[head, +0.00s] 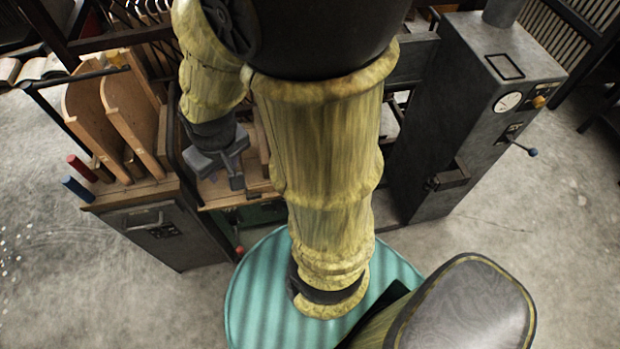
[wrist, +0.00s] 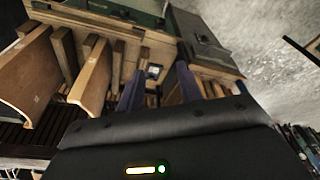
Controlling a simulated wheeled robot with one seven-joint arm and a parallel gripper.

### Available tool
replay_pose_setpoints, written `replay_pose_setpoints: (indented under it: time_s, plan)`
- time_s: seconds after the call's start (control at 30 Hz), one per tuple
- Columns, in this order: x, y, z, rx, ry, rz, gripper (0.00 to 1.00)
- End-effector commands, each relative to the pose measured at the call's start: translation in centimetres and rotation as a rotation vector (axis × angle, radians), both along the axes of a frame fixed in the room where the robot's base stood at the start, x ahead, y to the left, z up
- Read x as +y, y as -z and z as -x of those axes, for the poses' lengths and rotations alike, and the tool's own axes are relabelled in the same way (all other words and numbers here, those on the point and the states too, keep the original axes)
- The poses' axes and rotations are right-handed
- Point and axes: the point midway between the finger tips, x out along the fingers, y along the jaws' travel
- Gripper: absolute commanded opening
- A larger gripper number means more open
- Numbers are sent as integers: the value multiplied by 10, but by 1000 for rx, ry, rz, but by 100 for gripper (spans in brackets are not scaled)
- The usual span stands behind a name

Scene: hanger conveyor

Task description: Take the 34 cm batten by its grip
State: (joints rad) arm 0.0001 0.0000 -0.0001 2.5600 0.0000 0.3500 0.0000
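My gripper (head: 222,170) is over the left part of the workbench in the head view, pointing down. In the wrist view its two dark bluish fingers stand apart, with a gap between the fingertips (wrist: 160,82). A small dark piece with a pale face (wrist: 153,72) shows in that gap, apparently beyond the fingers; I cannot tell if it is a batten's grip. Several wooden strips (wrist: 96,50) stand in a rack around the fingers. No length can be read, so I cannot tell which is the 34 cm batten. My arm hides much of the rack in the head view.
Large curved wooden boards (head: 130,122) stand left of my gripper. A red peg (head: 82,167) and a blue peg (head: 77,188) stick out at the bench's left end. A grey machine with a dial (head: 508,101) stands right. Floor in front is open.

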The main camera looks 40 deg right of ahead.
Motion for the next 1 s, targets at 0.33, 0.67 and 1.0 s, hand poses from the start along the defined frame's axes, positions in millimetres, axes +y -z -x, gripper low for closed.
replay_pose_setpoints:
  time_s: [0.33,0.67,1.0]
  plan:
    - [0,0,0,0,0,0,42]
    - [-35,27,-11,54,276,-53,42]
    - [-119,81,-19,173,937,-218,42]
